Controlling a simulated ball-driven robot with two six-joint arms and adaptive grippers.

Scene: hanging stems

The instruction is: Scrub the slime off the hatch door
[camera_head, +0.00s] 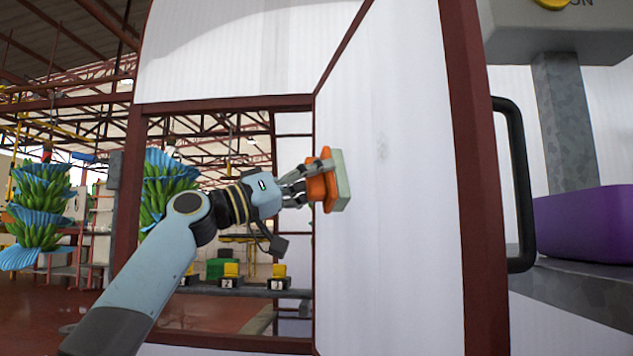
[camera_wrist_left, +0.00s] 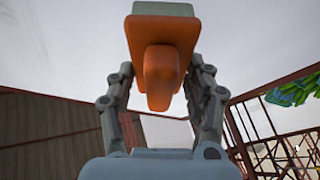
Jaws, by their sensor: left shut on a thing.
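The hatch door (camera_head: 410,230) is a white ribbed panel with a red-brown frame, standing open in the middle of the head view. A faint grey smudge (camera_head: 382,144) marks its upper part. My left gripper (camera_head: 316,182) is shut on the orange handle of a scrubber (camera_head: 342,180) with a pale green pad. The pad is in front of the door's left part, left of and below the smudge; I cannot tell whether it touches. The left wrist view shows the scrubber's handle (camera_wrist_left: 162,70) between both fingers. My right gripper is not in view.
A black door handle (camera_head: 520,185) sticks out at the door's right edge. A purple block (camera_head: 590,224) lies on a grey surface at the right. The open hatchway shows a shelf (camera_head: 240,291) with small yellow-topped items. Banana bunches (camera_head: 40,210) hang at the left.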

